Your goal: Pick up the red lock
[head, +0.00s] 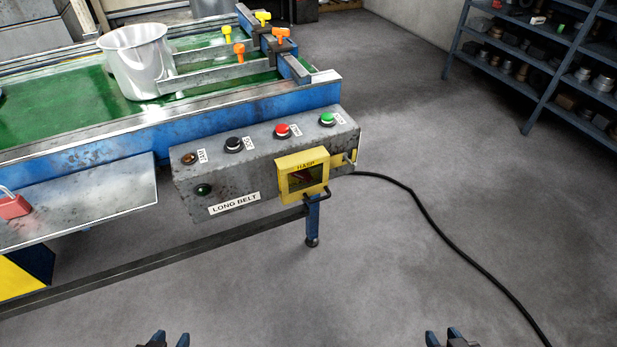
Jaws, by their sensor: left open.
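The red lock (14,206) lies at the far left edge of the head view, on a grey metal shelf (110,200) beside the conveyor. It has a red body and a pale metal shackle, and its left part is cut off by the frame edge. My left gripper (170,340) shows only its fingertips at the bottom edge, apart and empty, to the right of the lock and nearer to me. My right gripper (443,338) also shows only its fingertips at the bottom edge, apart and empty, far to the right of the lock.
A silver pot (137,60) stands on the green belt (62,112). A black cable (425,210) crosses the open floor. Shelving (545,60) stands at upper right.

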